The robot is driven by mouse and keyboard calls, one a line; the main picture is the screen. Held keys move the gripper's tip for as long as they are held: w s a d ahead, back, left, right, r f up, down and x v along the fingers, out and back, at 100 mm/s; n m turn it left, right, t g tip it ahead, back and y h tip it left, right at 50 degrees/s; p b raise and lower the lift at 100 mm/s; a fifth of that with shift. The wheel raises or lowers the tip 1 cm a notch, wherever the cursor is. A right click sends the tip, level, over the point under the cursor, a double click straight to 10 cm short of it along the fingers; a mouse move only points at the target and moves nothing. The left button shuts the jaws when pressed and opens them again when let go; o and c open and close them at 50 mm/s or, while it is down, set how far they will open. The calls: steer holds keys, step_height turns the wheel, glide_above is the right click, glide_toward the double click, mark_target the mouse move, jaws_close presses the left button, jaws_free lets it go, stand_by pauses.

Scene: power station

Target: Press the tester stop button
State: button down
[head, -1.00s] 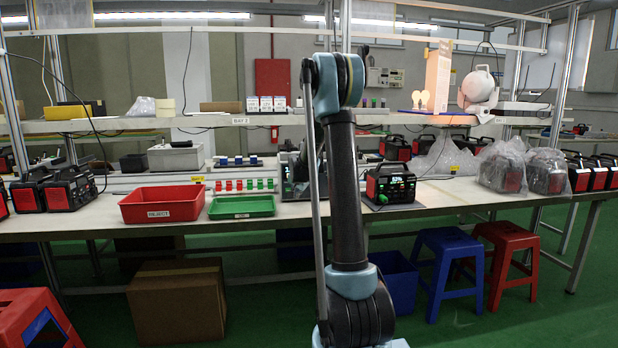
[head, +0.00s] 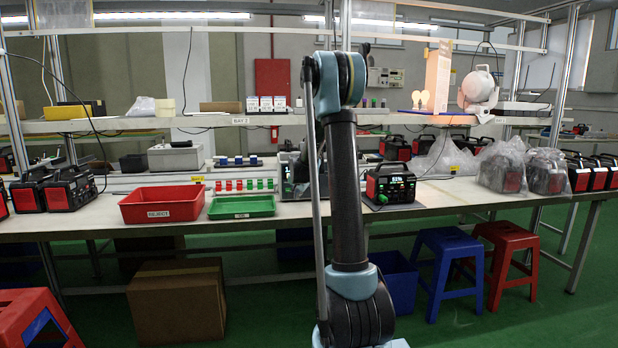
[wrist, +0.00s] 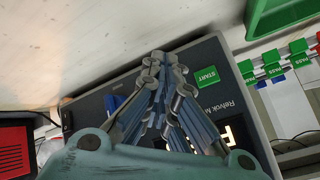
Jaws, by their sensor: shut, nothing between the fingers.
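The tester (wrist: 95,103) is a dark panel in a grey case, seen from above at a tilt in the wrist view. Its green START button (wrist: 207,77) lies just right of my gripper (wrist: 154,60). A lit display shows partly behind the fingers, and a blue part (wrist: 116,103) shows to their left. No stop button is visible; the fingers cover the panel's middle. My gripper is shut and empty over the panel's upper edge; I cannot tell whether it touches. In the head view, the tester (head: 287,189) is mostly hidden behind my arm.
A red REJECT tray (head: 161,204) and a green tray (head: 242,206) stand left of the tester. A black-and-red power station (head: 390,186) stands to its right. PASS tags (wrist: 274,60) line the tester's right side. A shelf (head: 240,121) runs above the bench.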

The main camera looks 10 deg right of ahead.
steer(key=shift+s, duration=0.1)
steer(key=shift+s, duration=2.9)
steer(key=s+d+r+n+g, duration=0.1)
steer(key=s+r+n+g, duration=0.1)
steer(key=s, duration=1.1)
steer(key=s+r+n+g, duration=0.1)
steer(key=s+n, duration=0.1)
steer(key=s, duration=1.1)
steer(key=s+f+n+g, duration=0.1)
steer(key=s+f, duration=0.3)
steer(key=s, duration=0.9)
steer(key=s+f+n+g+y, duration=0.1)
steer(key=s+f, duration=0.4)
steer(key=s, duration=0.9)
steer(key=n+g, duration=0.1)
steer(key=n, duration=0.1)
steer(key=shift+s+f+n+g, duration=0.2)
steer(key=shift+n+g, duration=0.1)
steer(key=shift+n, duration=0.1)
